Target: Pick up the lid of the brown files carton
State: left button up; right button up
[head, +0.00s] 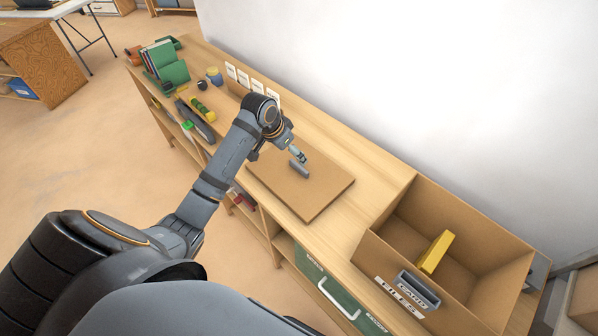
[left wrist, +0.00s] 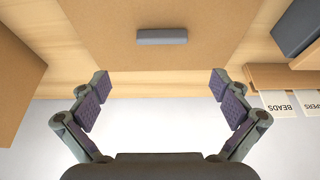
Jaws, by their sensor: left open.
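The lid of the brown files carton (head: 318,197) lies flat on the wooden shelf top, a brown board with a grey bar handle. In the left wrist view the lid (left wrist: 205,22) and its handle (left wrist: 162,37) show ahead of the fingers. The brown files carton (head: 372,258) stands open to the right of the lid, with a FILES label on its front. My left gripper (head: 300,157) is above the lid by the handle. Its fingers (left wrist: 160,84) are wide apart with nothing between them. My right gripper is out of view.
A yellow block (head: 436,252) is inside the carton. A grey label holder (head: 418,290) is on its front. Green binders (head: 168,68), a blue jar (head: 214,76) and small cards (head: 257,86) stand farther along the shelf. A white wall (head: 420,80) runs behind.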

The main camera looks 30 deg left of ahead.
pick_arm(q)
send_over(299, 166)
jog(key=s, duration=0.2)
jog(key=f, duration=0.4)
jog(key=shift+s+a+f+p, duration=0.15)
jog(key=shift+a+f+p, duration=0.05)
jog(key=shift+f+p, duration=0.2)
jog(key=shift+f, duration=0.3)
jog(key=x, duration=0.2)
jog(key=p+x, duration=0.1)
jog(key=x, duration=0.1)
jog(key=shift+a, duration=0.2)
jog(key=shift+w+f, duration=0.25)
jog(key=shift+f, duration=0.15)
jog(key=shift+s, duration=0.1)
jog(key=c, duration=0.9)
jog(key=shift+r, duration=0.1)
